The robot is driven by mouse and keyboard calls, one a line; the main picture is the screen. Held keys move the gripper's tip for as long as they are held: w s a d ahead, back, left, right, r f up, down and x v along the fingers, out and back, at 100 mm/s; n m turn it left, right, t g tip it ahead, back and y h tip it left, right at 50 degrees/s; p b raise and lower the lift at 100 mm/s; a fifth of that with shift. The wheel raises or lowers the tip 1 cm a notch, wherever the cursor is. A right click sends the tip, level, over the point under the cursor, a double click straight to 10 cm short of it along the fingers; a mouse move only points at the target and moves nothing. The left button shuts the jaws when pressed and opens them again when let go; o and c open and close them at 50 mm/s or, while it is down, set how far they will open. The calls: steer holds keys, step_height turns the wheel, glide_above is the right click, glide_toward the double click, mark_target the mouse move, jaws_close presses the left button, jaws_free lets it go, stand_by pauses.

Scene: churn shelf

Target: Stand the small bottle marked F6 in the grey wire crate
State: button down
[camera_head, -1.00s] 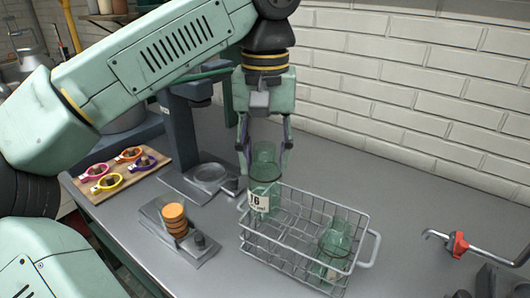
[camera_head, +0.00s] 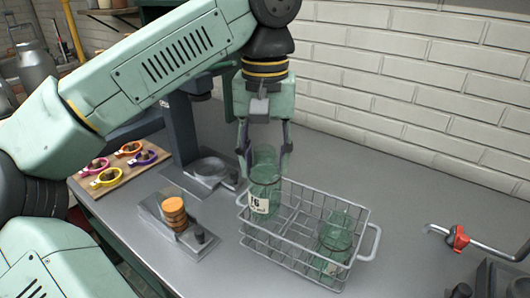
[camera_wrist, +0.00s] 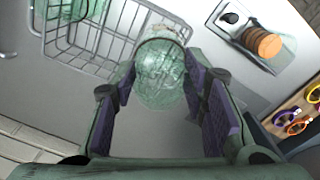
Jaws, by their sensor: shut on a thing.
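The small green glass bottle (camera_head: 264,188) is upright, its white label reading partly as "6". My gripper (camera_head: 266,160) points down and is shut on its upper part. The bottle is at the left end of the grey wire crate (camera_head: 302,258); how deep it sits within the wires I cannot tell. In the wrist view the bottle (camera_wrist: 160,75) lies between the purple-padded fingers (camera_wrist: 163,98), overlapping the crate's edge (camera_wrist: 105,45). Another green bottle (camera_head: 335,238) stands in the crate's right end.
A stand with stacked orange discs (camera_head: 174,213) is left of the crate. A board with colourful cups (camera_head: 118,168) lies further left. A metal rod with a red clamp (camera_head: 459,238) is at the right. The white brick wall (camera_head: 420,90) is behind; the counter between is clear.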

mark_target(265, 193)
steer(key=shift+f+b, duration=0.45)
steer(key=shift+f, duration=0.7)
steer(key=shift+f+b, duration=0.95)
steer(key=shift+f, duration=0.4)
steer(key=shift+f+b, duration=0.7)
steer(key=shift+f, duration=0.55)
steer(key=shift+f, duration=0.2)
